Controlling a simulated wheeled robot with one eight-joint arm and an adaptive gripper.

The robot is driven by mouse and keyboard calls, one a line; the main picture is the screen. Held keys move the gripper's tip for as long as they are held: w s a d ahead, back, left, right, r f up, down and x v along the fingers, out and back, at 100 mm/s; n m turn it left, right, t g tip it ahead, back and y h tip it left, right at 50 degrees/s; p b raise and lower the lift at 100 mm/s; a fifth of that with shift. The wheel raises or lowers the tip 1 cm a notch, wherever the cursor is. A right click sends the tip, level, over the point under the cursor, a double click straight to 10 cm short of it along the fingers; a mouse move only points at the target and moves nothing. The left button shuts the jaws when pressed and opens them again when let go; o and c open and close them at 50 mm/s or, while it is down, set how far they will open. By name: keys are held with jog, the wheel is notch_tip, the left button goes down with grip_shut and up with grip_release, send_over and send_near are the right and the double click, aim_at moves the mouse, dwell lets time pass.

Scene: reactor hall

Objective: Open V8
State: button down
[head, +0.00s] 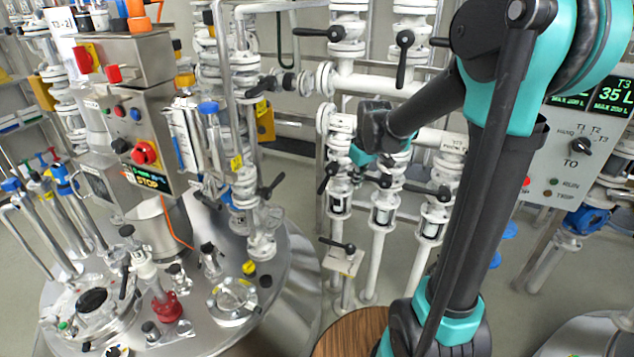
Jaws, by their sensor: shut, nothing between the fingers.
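No label reading V8 can be made out, so I cannot tell which valve it is. Several white valves with black lever handles stand on the pipework behind my arm. One black lever (404,58) hangs down at the upper pipes, and another lever (318,33) lies level to its left. Below are lower valves with levers, one at the left (327,178) and one at the right (436,192). My arm reaches from the right to the middle of these pipes. Its dark wrist is in front of the middle lower valve; my gripper's fingers are hidden from view.
A steel vessel (290,290) with several fittings fills the lower left. A control box (140,110) with red knobs stands over it. A panel (575,165) with T1, T2, T3 and a dial is at the right.

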aim_at(327, 179)
jog(key=w+a+f+n+g, duration=0.2)
jog(key=w+a+n, duration=0.6)
jog(key=w+a, duration=0.95)
jog(key=w+d+f, duration=0.1)
jog(key=d+f, duration=0.3)
jog(key=f, duration=0.7)
jog(key=shift+d, duration=0.2)
jog(key=shift+w+f, duration=0.1)
